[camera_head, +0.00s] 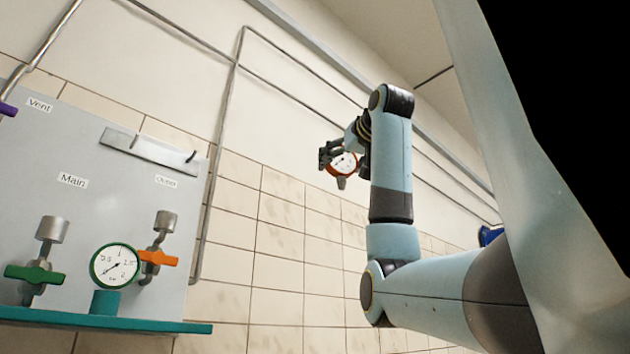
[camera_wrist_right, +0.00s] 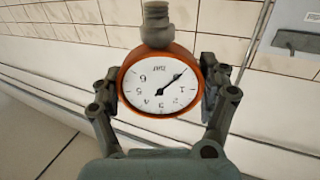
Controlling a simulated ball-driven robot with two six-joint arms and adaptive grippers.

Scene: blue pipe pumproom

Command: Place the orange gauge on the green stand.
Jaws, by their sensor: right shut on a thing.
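The orange gauge (camera_head: 343,164) has a round white dial, an orange rim and a grey stem. My right gripper (camera_head: 338,156) is shut on its rim and holds it in the air, with the stem pointing down in the head view. In the right wrist view the gauge (camera_wrist_right: 159,82) sits between both fingers (camera_wrist_right: 160,88) with its dial facing the camera. No other stand shows. My left gripper is not in view.
A pale panel (camera_head: 95,190) behind the shelf carries labels, a green-handled valve (camera_head: 36,273), an orange-handled valve (camera_head: 158,258) and a metal rail (camera_head: 148,150). Grey pipes run along the tiled wall. The space between panel and right gripper is clear.

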